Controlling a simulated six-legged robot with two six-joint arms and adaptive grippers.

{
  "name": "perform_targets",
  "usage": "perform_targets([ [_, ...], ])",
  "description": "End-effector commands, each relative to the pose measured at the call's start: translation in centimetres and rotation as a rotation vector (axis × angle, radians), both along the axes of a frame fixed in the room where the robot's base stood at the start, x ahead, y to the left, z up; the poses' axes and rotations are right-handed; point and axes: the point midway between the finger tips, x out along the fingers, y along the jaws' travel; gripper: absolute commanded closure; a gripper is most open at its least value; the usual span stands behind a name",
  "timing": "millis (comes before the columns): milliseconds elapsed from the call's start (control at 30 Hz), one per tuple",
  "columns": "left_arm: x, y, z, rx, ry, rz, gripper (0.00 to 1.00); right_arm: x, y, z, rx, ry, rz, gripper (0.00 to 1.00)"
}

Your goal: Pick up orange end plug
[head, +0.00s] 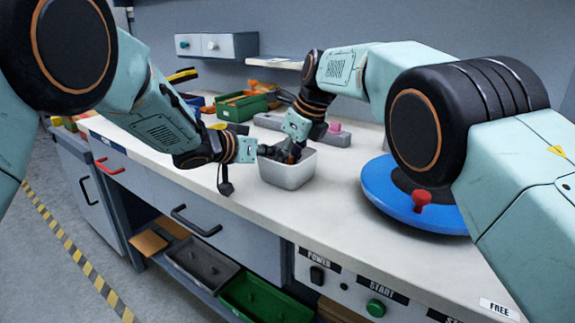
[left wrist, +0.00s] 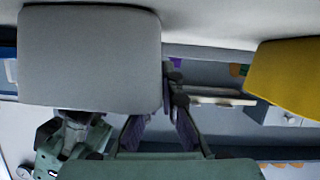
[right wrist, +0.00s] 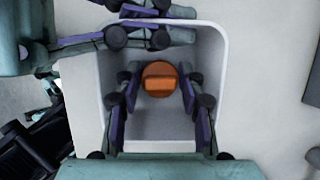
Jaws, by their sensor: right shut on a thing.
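The orange end plug (right wrist: 158,80) is round with a raised bar on top. In the right wrist view it sits between the fingertips of my right gripper (right wrist: 159,92), which is shut on it, over the inside of the grey bin (right wrist: 212,70). In the head view the bin (head: 287,176) stands near the bench's front edge, and my right gripper (head: 291,157) reaches into it; the plug is hidden there. My left gripper (head: 268,151) is at the bin's left side. Its fingers (left wrist: 160,125) are apart, with nothing seen between them.
A blue round turntable (head: 385,195) with a red knob (head: 421,197) is at the right. A green crate (head: 240,107) stands behind my left arm. A pink part (head: 334,127) lies behind the bin. Drawers and a control panel form the bench front.

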Motion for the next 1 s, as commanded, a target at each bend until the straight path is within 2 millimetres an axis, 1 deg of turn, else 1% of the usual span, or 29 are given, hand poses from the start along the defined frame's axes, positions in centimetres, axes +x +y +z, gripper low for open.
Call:
perform_targets([
  [167,0.0,0.0,0.0,0.000,0.000,0.000,1.00,-0.2,-0.4,0.9,0.000,-0.001,-0.001,0.74],
  [267,0.0,0.0,0.0,0.000,0.000,0.000,1.00,-0.1,-0.3,2.4,0.001,-0.004,0.000,0.74],
  [300,0.0,0.0,0.0,0.000,0.000,0.000,1.00,-0.1,-0.3,3.1,0.002,-0.004,0.000,0.74],
  [467,0.0,0.0,0.0,0.000,0.000,0.000,1.00,-0.2,-0.3,5.1,0.000,-0.003,0.000,0.74],
  [800,0.0,0.0,0.0,0.000,0.000,0.000,1.00,-0.2,-0.3,6.9,0.002,-0.001,0.000,0.74],
  [1000,0.0,0.0,0.0,0.000,0.000,0.000,1.00,-0.4,-0.7,7.1,-0.001,0.002,0.001,0.74],
])
